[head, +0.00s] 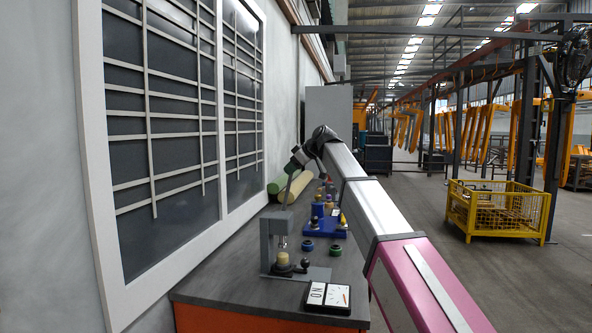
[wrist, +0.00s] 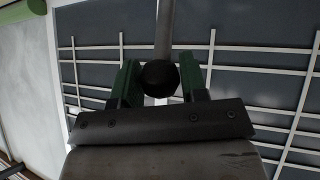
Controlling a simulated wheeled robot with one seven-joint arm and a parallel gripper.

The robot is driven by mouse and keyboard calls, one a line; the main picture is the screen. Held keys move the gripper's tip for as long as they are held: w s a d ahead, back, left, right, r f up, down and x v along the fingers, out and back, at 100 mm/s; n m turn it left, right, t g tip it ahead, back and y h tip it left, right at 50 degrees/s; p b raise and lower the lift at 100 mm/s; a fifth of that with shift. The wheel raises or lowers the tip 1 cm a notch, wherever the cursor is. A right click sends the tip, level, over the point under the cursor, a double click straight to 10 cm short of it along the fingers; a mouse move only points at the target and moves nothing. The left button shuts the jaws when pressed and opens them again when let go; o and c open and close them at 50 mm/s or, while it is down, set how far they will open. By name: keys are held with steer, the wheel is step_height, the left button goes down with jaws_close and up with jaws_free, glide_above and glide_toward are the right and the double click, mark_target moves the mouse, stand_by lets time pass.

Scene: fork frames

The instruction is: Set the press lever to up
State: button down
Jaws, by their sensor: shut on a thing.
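The grey press (head: 268,240) stands on the bench near its front end, with a tan round piece (head: 283,259) under its ram. Its lever (head: 289,188) rises from the press head, steep and leaning a little to the right at the top. My gripper (head: 295,163) is at the lever's upper end. In the wrist view, the lever's black ball knob (wrist: 159,77) sits between the green fingers of my gripper (wrist: 158,80), which is shut on it. The lever's rod (wrist: 165,25) runs away beyond the knob. The knob is hidden in the head view.
The bench (head: 225,270) runs along a wall with a barred window (head: 165,110). A blue tray (head: 325,232) with pegs, dark rings (head: 307,246), a white card (head: 328,296) and rolls (head: 300,190) lie on it. A yellow crate (head: 500,210) stands on the open floor.

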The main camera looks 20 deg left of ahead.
steer(key=shift+a+r, duration=0.1)
steer(key=shift+a, duration=0.1)
steer(key=c, duration=0.7)
jaws_free()
steer(key=shift+d, duration=0.1)
steer(key=v, duration=1)
steer(key=shift+s+d+r, duration=0.15)
steer(key=shift+d+r, duration=0.05)
steer(key=shift+r, duration=0.05)
